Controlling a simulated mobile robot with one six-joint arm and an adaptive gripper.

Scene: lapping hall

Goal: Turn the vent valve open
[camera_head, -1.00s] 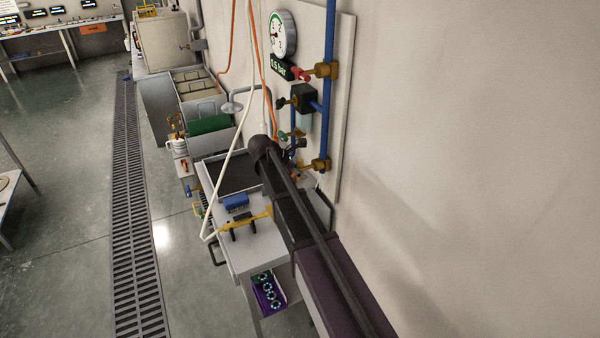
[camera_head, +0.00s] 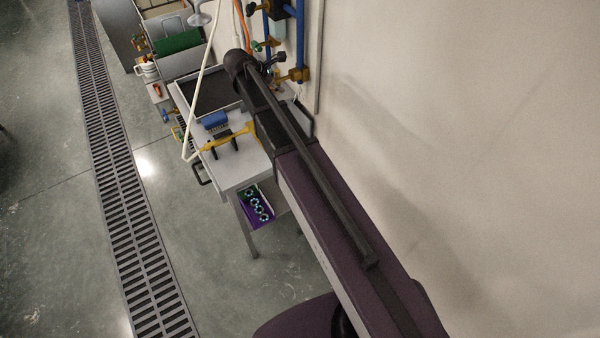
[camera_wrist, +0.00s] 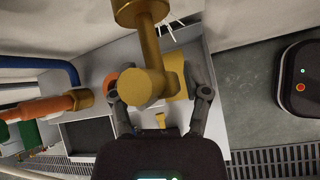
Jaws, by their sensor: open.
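In the wrist view my gripper (camera_wrist: 157,82) is open, with one dark finger on each side of a large brass fitting (camera_wrist: 150,60). I cannot tell whether the fingers touch it. An orange-handled brass part (camera_wrist: 50,105) is at the left, below a curved blue pipe (camera_wrist: 55,65). In the head view the blue pipe (camera_head: 301,40) runs down the wall to a brass fitting (camera_head: 297,75), close to the end of my arm. A small green handle (camera_head: 260,45) is just above the arm. No label shows which part is the vent valve.
A steel bench (camera_head: 232,172) stands below with a blue brush (camera_head: 215,121) and a yellow tool (camera_head: 228,138). A white hose (camera_head: 197,95) hangs in front. A floor grate (camera_head: 120,190) runs along the left; the floor beside it is clear.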

